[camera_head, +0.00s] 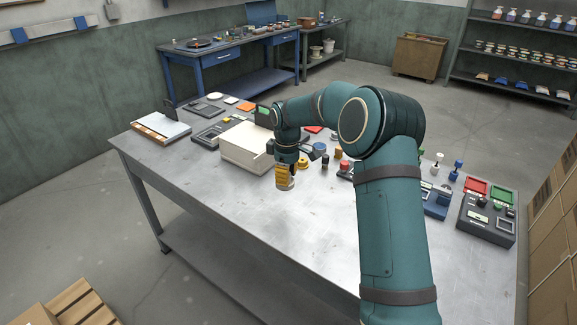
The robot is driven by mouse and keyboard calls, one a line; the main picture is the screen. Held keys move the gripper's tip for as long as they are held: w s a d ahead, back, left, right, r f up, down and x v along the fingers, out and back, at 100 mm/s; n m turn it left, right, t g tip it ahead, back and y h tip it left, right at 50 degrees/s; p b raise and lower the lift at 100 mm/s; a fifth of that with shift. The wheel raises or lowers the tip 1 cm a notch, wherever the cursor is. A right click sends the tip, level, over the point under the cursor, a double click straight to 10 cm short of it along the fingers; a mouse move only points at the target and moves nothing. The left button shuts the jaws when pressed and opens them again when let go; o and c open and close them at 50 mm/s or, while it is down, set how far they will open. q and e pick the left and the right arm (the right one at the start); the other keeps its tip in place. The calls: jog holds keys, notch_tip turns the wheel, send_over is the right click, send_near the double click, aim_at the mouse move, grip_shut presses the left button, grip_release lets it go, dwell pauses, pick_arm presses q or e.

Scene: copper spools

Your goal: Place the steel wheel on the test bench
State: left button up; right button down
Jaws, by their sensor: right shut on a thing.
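My right arm reaches over the grey metal table (215,200), and its gripper (285,168) points down at the table's middle. It is shut on a small yellow-brown, roughly cylindrical thing (285,182), partly covered by the fingers. I cannot tell whether this is the steel wheel, or whether it touches the tabletop. No other thing is clearly a steel wheel. A blue workbench (222,58) with a drawer stands at the back; I cannot tell which bench is the test bench. My left gripper is not in view.
A cream box (244,148) stands just left of the gripper. The table's front is clear. Shelves (515,60) stand at the back right.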

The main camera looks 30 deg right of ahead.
jog(key=shift+w+d+f, duration=0.1)
jog(key=shift+w+d, duration=0.1)
jog(key=shift+d, duration=0.1)
jog(key=shift+f, duration=0.3)
notch_tip(320, 180, down, 9)
jog(key=shift+b, duration=0.95)
jog(key=shift+f, duration=0.2)
jog(key=c, duration=0.7)
grip_release()
jog(key=shift+c, duration=0.2)
jog(key=shift+r, duration=0.15)
